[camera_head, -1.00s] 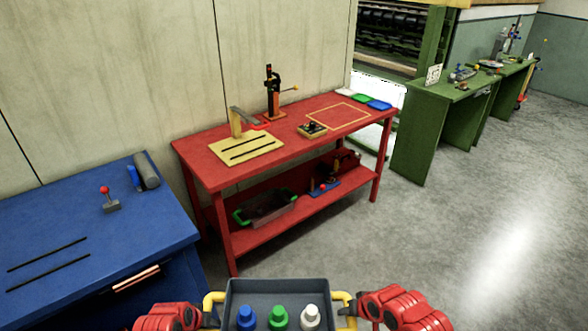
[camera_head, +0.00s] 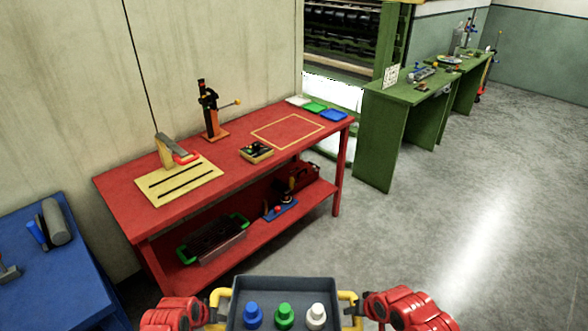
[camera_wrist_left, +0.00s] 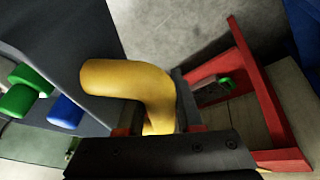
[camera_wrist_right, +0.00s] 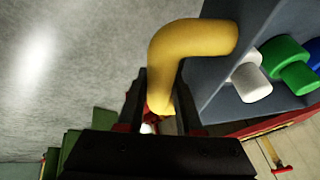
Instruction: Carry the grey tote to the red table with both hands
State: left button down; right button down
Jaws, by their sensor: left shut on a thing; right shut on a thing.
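The grey tote (camera_head: 284,284) is at the bottom centre of the head view, in front of my body, with yellow handles on both sides. It holds a blue, a green and a white bottle-like piece. My left gripper (camera_head: 212,306) is shut on the left yellow handle (camera_wrist_left: 130,80). My right gripper (camera_head: 358,304) is shut on the right yellow handle (camera_wrist_right: 190,45). The red table (camera_head: 225,166) stands ahead and to the left, apart from the tote. A yellow outlined rectangle marks a bare patch on its top.
On the red table are a slotted board (camera_head: 180,181), a black-and-orange device (camera_head: 208,112), a small boxed item (camera_head: 257,152) and coloured trays (camera_head: 333,116). A blue table (camera_head: 50,270) is at left. Green benches (camera_head: 400,115) stand behind right. Floor (camera_head: 470,200) at right is clear.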

aim_at(288, 130)
jog(key=i+l, duration=0.3)
jog(key=i, duration=0.2)
jog(key=i+l, duration=0.3)
jog(key=i, duration=0.25)
jog(key=i+l, duration=0.3)
jog(key=i, duration=0.2)
jog(key=i+l, duration=0.3)
jog(key=i, duration=0.2)
